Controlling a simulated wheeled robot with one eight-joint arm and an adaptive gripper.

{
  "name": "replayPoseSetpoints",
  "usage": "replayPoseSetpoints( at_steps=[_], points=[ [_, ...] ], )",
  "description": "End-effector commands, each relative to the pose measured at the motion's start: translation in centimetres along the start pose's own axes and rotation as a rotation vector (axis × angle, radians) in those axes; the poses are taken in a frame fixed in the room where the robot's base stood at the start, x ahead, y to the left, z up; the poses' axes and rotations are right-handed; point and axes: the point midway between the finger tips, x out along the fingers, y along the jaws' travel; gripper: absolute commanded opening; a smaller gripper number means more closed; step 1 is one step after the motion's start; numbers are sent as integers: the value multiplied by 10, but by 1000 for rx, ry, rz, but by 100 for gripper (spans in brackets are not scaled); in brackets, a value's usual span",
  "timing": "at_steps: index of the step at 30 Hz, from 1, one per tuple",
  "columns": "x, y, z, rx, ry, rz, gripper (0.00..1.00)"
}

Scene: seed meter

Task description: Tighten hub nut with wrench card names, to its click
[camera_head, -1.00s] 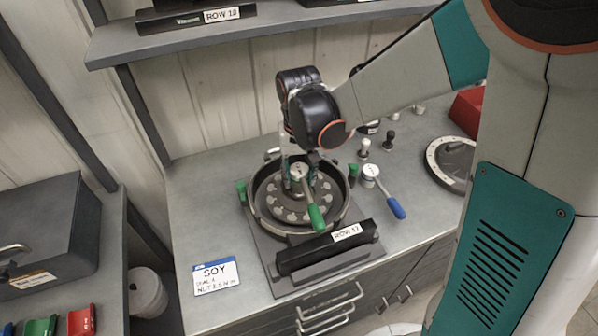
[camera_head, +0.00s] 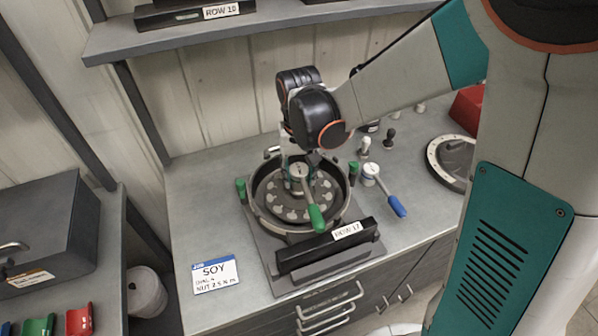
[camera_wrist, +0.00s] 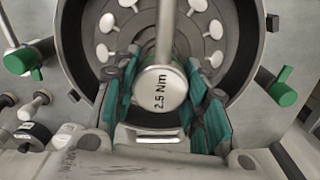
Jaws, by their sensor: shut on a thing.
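The job card (camera_head: 214,275) lies flat at the counter's front left; it reads SOY, a dial line and what looks like NUT 2.5 N m. The seed meter (camera_head: 266,215) is a dark round housing holding a disc with pale round knobs. A green-handled wrench (camera_head: 316,217) stands at its centre, its handle towards the front. In the wrist view the round wrench head (camera_wrist: 160,88) reads 2.5 Nm. My gripper (camera_wrist: 163,105) is shut on this wrench, its teal-padded fingers on both sides of the head. The hub nut is hidden beneath the wrench.
A blue-handled wrench (camera_head: 385,190) stands just right of the meter. A black bar labelled ROW 17 (camera_head: 327,247) lies across the meter's front. Several small knobs stand behind, and a round plate (camera_head: 437,162) lies at the right. The counter around the card is clear.

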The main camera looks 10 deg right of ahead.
Motion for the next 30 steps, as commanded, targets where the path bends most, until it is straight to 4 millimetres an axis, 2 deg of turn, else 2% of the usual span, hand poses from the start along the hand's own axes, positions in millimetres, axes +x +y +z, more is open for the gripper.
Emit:
replayPoseSetpoints(
  at_steps=[30],
  points=[
    [8,0,0,0,0,0,0]
  ],
)
